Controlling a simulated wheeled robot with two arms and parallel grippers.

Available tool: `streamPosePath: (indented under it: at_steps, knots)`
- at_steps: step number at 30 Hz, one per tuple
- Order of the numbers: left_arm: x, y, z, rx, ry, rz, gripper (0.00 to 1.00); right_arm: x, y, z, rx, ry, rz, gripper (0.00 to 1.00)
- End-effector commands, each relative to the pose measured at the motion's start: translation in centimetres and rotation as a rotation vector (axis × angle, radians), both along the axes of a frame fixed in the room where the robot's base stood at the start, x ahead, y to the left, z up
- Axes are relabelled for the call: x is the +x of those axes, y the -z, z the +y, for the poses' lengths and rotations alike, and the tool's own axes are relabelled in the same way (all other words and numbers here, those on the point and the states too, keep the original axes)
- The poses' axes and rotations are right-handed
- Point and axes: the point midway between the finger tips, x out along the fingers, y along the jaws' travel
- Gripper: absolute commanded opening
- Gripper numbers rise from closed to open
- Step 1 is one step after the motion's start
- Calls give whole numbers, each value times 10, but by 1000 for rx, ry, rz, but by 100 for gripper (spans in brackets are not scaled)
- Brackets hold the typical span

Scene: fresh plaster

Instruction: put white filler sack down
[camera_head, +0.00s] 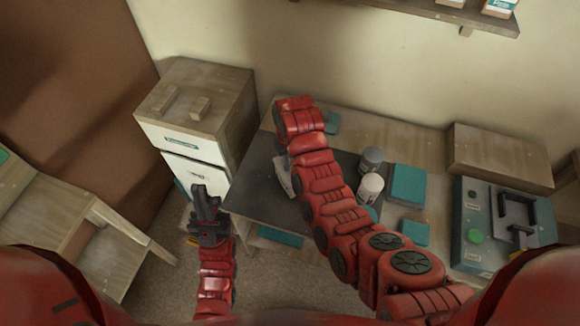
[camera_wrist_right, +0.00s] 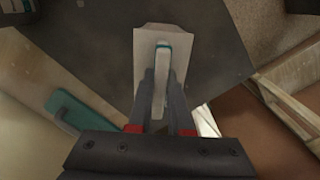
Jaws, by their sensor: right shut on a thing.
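The white filler sack (camera_wrist_right: 148,40) is a pale block with a teal stripe, seen in the right wrist view. My right gripper (camera_wrist_right: 162,76) is shut on it, one finger on each side of its narrow raised part. Behind the sack is the dark mat (camera_head: 250,190) on the workbench; I cannot tell whether the sack touches it. In the head view a pale piece of the sack (camera_head: 282,177) shows left of my right arm, which hides the rest. My left gripper (camera_head: 205,190) is left of the bench, apart from the sack, with its jaw opening unclear.
Grey (camera_head: 372,158) and white (camera_head: 370,187) jars and a teal box (camera_head: 408,185) stand right of my right arm. A teal machine (camera_head: 490,225) and a wooden box (camera_head: 498,158) are further right. A cabinet (camera_head: 195,105) stands at the left. The mat's left part is bare.

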Motion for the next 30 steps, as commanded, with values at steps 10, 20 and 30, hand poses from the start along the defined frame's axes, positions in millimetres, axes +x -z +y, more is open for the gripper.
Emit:
streamPosePath:
  at_steps: [10,20,30]
  knots:
    - [0,-17,0,0,0,0,0,0,23,0,2,0,-4,0]
    - [0,-15,0,0,0,0,0,0,26,0,1,0,-3,30]
    - [0,-15,0,0,0,0,0,0,26,0,1,0,-3,47]
